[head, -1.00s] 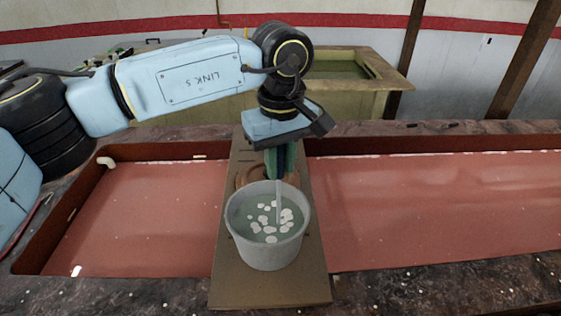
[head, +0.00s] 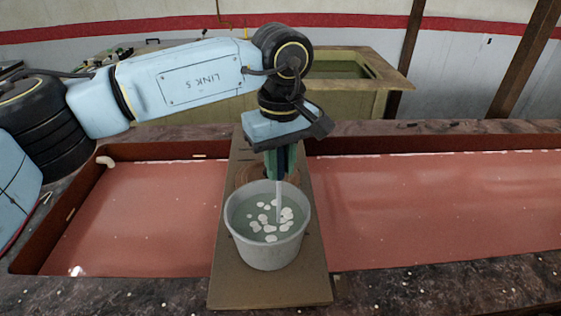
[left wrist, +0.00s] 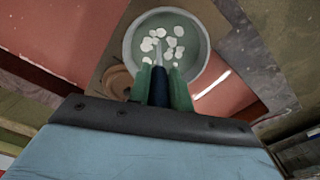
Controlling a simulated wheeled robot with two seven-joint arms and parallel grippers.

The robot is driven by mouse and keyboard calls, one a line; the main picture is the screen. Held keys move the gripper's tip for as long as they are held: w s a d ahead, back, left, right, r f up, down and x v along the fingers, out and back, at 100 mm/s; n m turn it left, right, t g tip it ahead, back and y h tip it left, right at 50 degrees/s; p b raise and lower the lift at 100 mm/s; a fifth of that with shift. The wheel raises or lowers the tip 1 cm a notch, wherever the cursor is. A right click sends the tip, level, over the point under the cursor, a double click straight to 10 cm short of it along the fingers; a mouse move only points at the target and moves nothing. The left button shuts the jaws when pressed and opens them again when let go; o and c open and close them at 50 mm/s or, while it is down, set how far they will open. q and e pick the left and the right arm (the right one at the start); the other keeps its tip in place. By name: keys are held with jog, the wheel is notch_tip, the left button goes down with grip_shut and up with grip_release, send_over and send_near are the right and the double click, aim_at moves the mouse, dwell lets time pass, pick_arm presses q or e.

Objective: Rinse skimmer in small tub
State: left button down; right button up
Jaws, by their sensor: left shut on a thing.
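The small tub (head: 266,254) is a round grey-white vessel holding greenish water with several white flakes on it. It stands on a brown board (head: 228,285) and also shows in the left wrist view (left wrist: 128,42). My left gripper (head: 280,172) is over the tub's far side, pointing down, with green fingers shut on the skimmer's dark handle (left wrist: 159,88). The skimmer's pale shaft (head: 279,205) runs down into the tub. Its lower end is among the flakes and I cannot make out its head. My right gripper is in neither view.
The board spans a long trough (head: 430,210) of red liquid with stony rims. A round brown ring-like thing (left wrist: 117,82) lies on the board behind the tub, partly hidden. A pale tank (head: 345,95) stands farther back.

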pick_arm(q)
jog(key=shift+r+p, duration=2.4)
jog(key=shift+r, duration=1.85)
